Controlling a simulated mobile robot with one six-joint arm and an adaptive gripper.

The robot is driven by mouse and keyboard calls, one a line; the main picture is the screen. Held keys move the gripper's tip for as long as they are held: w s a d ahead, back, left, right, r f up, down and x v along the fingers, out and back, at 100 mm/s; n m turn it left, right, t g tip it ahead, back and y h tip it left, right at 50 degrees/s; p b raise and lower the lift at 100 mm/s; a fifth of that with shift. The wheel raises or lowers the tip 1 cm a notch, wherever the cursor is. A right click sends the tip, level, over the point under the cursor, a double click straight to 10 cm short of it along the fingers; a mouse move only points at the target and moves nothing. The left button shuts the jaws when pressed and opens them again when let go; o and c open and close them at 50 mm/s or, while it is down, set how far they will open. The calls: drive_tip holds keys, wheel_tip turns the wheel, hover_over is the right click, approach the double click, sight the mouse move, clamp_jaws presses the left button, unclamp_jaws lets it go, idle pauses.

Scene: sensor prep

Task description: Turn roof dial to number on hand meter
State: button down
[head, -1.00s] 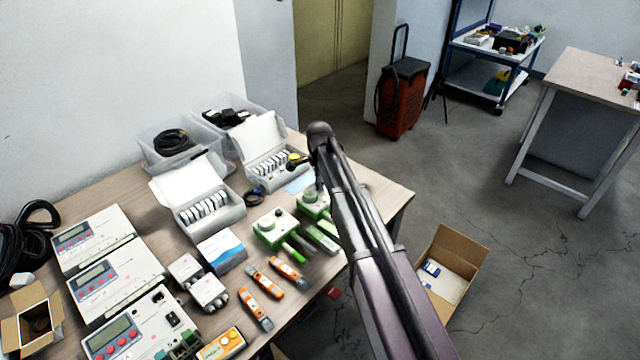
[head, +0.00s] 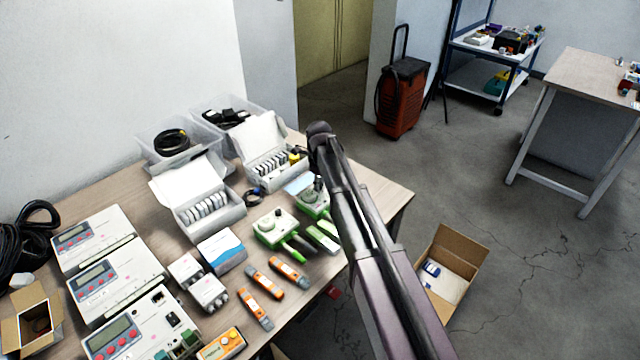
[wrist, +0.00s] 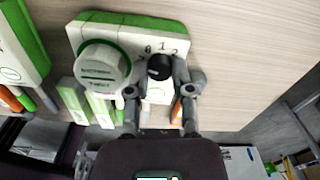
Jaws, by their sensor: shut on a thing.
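A green-edged white device (wrist: 110,33) fills the upper left of the wrist view. It carries a large white round cap (wrist: 103,67) and a small black dial (wrist: 159,67), with the digits 0, 1 and 2 around the dial. My gripper (wrist: 160,76) is shut on the black dial, one finger on each side. The dial's pointer is hidden or too small to read. In the head view this device (head: 307,207) stands partly behind my arm. Several orange handheld meters (head: 288,271) lie on the table; their readings are too small to read.
A second green device (head: 272,233) stands close to the left of the held one. Open white cases (head: 212,218), clear bins and white instruments (head: 118,279) crowd the wooden table. An open cardboard box (head: 449,270) is on the floor to the right.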

drive_tip(key=m, duration=0.6)
drive_tip(key=shift+m, duration=0.3)
idle(0.4)
drive_tip(key=shift+c, duration=2.4)
unclamp_jaws()
drive_tip(key=shift+r, duration=0.1)
